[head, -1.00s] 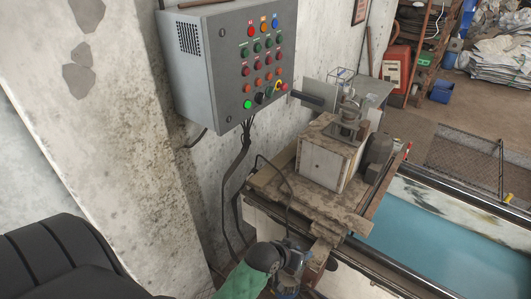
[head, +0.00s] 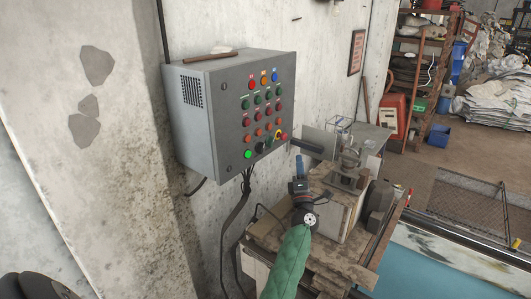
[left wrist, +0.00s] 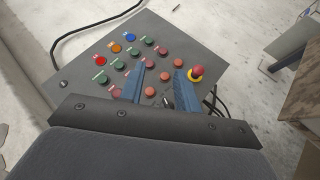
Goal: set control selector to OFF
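The grey control box (head: 222,128) hangs on the wall, its front panel covered with coloured buttons and lamps. A small dark knob (head: 261,148), which looks like the control selector, sits in the bottom row right of the lit green lamp (head: 248,154). Its setting is too small to read. My left gripper (head: 299,160) is raised in front of and right of the panel's lower right corner. In the left wrist view its two blue fingers (left wrist: 160,70) are apart and empty, pointing at the panel. A dark selector lever (left wrist: 167,102) shows between them. My right gripper is not in view.
A red emergency stop on a yellow ring (head: 281,136) sits at the panel's lower right, close to the selector. A dirty machine housing (head: 335,205) stands below and right. Black cables (head: 238,215) hang under the box.

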